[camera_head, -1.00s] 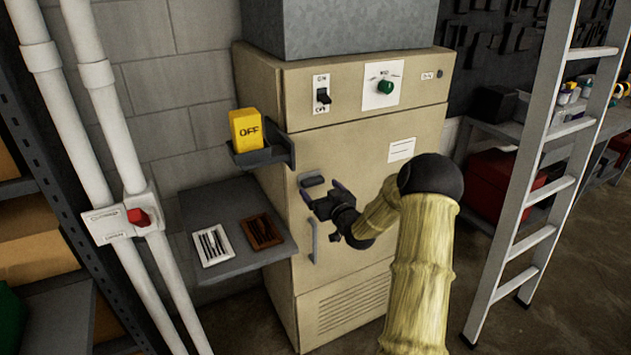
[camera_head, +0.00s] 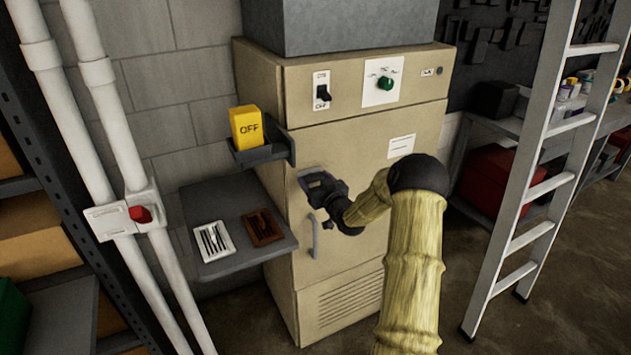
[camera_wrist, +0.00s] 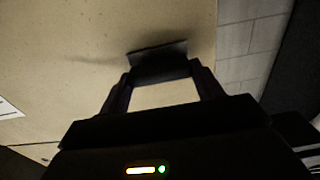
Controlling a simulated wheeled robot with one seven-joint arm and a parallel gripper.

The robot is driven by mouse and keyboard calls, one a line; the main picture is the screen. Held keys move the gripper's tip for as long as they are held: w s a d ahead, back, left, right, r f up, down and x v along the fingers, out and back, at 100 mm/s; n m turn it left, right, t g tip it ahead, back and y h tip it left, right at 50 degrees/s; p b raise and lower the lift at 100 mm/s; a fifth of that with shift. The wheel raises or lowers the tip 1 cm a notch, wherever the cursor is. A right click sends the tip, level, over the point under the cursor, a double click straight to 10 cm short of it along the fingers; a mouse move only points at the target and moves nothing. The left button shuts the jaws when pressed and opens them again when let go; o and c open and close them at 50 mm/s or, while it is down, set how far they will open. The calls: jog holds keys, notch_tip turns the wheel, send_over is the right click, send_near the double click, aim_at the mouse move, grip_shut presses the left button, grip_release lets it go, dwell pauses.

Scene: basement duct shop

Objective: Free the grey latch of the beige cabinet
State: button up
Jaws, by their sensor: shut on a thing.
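The beige cabinet (camera_head: 350,150) stands against the block wall, its door closed. Its grey latch (camera_head: 309,172) is on the left part of the door, above a grey vertical handle (camera_head: 313,236). My gripper (camera_head: 318,184) is at the latch and shut on it, hiding most of it in the head view. In the wrist view the latch (camera_wrist: 158,48) is a dark, slightly tilted bar against the beige door, with the fingertips of my gripper (camera_wrist: 160,72) on either side.
A yellow OFF block (camera_head: 246,127) sits in a small grey holder on the cabinet's left side. Below it a grey shelf (camera_head: 228,265) bears a white tray (camera_head: 213,241) and a brown tray (camera_head: 264,227). A ladder (camera_head: 545,160) stands at right. The cabinet's top panel has a switch and green knob.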

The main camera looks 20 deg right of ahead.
jog(key=shift+f+n+b, duration=0.15)
jog(key=shift+n+b, duration=0.25)
jog(key=shift+b, duration=0.95)
jog(key=n+b, duration=0.1)
jog(key=b, duration=0.1)
jog(key=n+b, duration=0.2)
jog(key=b, duration=0.1)
jog(key=shift+a+f, duration=0.15)
jog(key=shift+f, duration=0.05)
jog(key=n+b, duration=0.5)
jog(key=b, duration=0.3)
jog(key=shift+f+b, duration=0.1)
jog(key=shift+b, duration=0.3)
jog(key=n+b, duration=0.5)
jog(key=b, duration=0.2)
jog(key=shift+a+n+b, duration=0.15)
jog(key=shift+n+b, duration=0.15)
jog(key=shift+b, duration=0.05)
jog(key=n+b, duration=0.3)
jog(key=shift+b, duration=0.35)
jog(key=shift+r+n, duration=0.2)
jog(key=shift+n, duration=0.2)
